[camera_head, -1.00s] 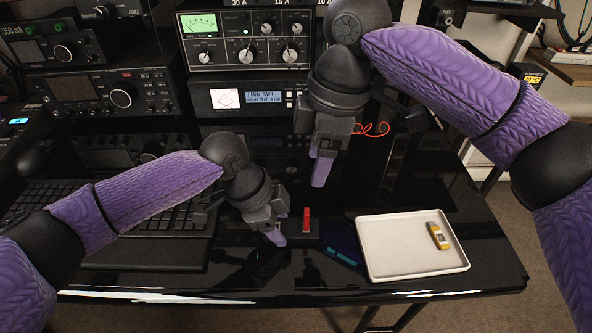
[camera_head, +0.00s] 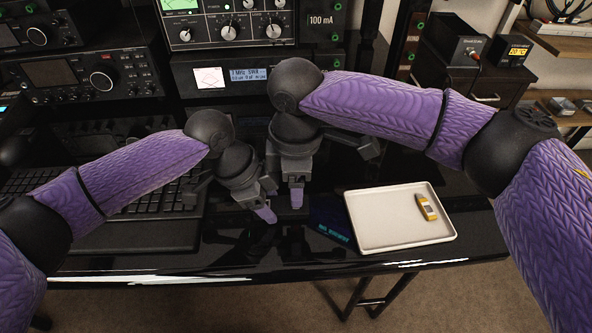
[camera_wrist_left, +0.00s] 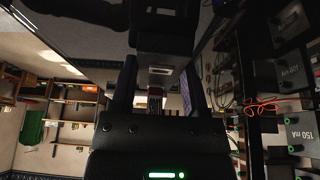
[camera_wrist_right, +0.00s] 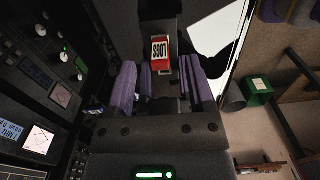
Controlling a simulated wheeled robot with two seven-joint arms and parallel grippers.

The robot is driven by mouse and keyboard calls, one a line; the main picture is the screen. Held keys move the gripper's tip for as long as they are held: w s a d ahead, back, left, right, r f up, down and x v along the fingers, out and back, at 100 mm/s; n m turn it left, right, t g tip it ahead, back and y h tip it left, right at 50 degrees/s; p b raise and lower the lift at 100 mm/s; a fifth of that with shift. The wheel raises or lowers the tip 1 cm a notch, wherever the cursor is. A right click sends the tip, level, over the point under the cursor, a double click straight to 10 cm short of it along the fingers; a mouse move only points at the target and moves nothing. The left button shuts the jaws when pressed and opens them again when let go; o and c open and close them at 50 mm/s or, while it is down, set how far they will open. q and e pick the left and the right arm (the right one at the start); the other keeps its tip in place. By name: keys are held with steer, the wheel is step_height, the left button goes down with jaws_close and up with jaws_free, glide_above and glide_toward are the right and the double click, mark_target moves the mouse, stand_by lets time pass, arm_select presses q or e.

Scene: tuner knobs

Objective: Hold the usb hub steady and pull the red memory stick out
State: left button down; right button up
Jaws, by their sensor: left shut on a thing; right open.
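The red memory stick (camera_wrist_right: 161,55), with a white label, shows in the right wrist view, upright in the dark usb hub (camera_wrist_right: 160,12). My right gripper (camera_wrist_right: 166,78) is open, its purple fingers to either side of the stick and apart from it. In the head view my right gripper (camera_head: 297,200) hides the stick and most of the hub. My left gripper (camera_head: 266,214) is low at the tabletop just left of it, shut on the hub. In the left wrist view, a dark block and a bit of red lie between the left fingers (camera_wrist_left: 158,88); details are dim.
A white tray (camera_head: 375,240) holding a yellow stick (camera_head: 426,207) lies on the glossy black table to the right. A keyboard (camera_head: 150,208) lies to the left. Radio equipment (camera_head: 235,75) stands behind. The table's front edge is close below the grippers.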

jaws_close()
steer(key=shift+r, duration=0.1)
steer(key=shift+r, duration=2.25)
arm_select(q)
jaws_free()
steer(key=v, duration=1.2)
steer(key=shift+a, duration=0.1)
